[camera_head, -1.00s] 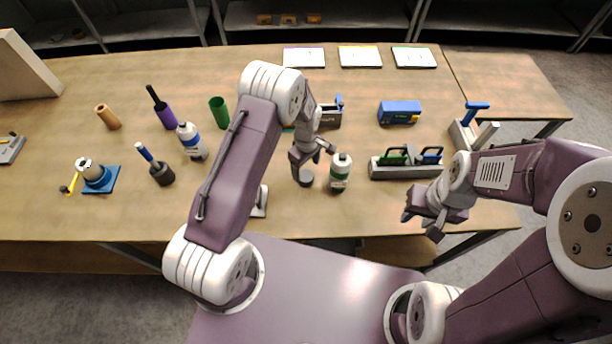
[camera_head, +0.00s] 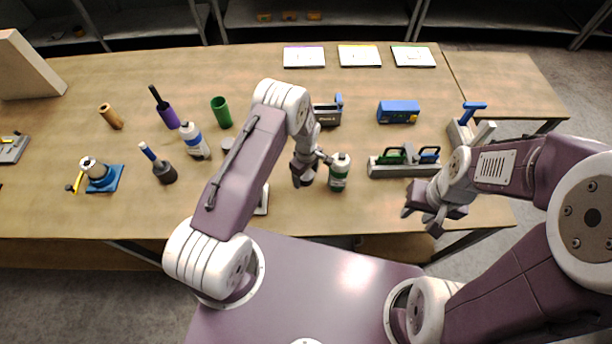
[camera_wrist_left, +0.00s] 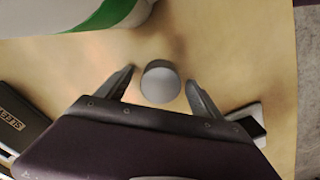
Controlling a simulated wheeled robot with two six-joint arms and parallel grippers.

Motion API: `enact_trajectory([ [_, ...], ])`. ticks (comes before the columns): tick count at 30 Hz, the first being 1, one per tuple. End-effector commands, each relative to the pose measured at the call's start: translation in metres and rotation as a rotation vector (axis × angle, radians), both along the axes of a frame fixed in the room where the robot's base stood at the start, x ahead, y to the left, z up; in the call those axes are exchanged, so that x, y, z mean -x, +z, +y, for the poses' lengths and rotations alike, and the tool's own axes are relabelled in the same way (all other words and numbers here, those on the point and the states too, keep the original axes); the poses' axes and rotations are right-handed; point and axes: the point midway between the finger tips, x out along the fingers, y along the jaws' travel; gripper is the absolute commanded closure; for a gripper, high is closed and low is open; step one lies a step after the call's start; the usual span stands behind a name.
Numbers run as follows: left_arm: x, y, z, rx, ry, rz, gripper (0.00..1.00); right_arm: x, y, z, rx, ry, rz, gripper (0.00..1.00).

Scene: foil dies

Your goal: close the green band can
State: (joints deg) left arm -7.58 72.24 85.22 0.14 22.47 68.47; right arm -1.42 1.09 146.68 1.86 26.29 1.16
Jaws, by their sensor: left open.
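The green band can (camera_head: 339,172), white with a dark green band, stands upright on the table just right of my left gripper (camera_head: 304,178). Part of its side shows at the top left of the left wrist view (camera_wrist_left: 90,18). A round grey cap (camera_wrist_left: 160,82) lies between the spread fingers of my left gripper (camera_wrist_left: 160,88), with a gap on both sides. My left gripper hides the cap in the head view. My right gripper (camera_head: 428,212) looks open and empty, over the table's front edge, well right of the can.
A grey rack with green and blue handled tools (camera_head: 403,170) stands right of the can. A dark box (camera_wrist_left: 18,120) lies beside the left gripper.

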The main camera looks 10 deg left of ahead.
Motion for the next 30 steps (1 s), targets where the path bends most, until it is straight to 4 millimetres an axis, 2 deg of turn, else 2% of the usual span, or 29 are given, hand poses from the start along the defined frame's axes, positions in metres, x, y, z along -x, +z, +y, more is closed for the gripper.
enact_trajectory([
  [2,0.000,0.000,0.000,0.000,0.000,0.000,0.24,0.000,0.000,0.000,0.000,0.000,0.000,0.64],
  [5,0.000,0.000,0.000,0.000,0.000,0.000,0.49,0.000,0.000,0.000,0.000,0.000,0.000,0.64],
  [9,0.000,0.000,0.000,0.000,0.000,0.000,0.87,0.000,0.000,0.000,0.000,0.000,0.000,0.64],
  [20,-0.001,0.006,0.000,0.000,0.000,-0.001,0.88,0.000,-0.003,0.000,0.000,0.000,0.000,0.64],
  [23,-0.001,0.016,0.000,0.000,0.000,-0.002,0.88,0.000,-0.009,0.000,0.000,0.000,0.000,0.64],
  [26,-0.002,0.036,0.000,0.000,0.001,-0.006,0.88,0.000,-0.017,0.000,0.000,0.000,0.000,0.64],
  [30,0.023,0.056,-0.019,-0.001,-0.004,0.000,0.88,0.000,-0.025,0.000,0.000,0.000,0.000,0.64],
])
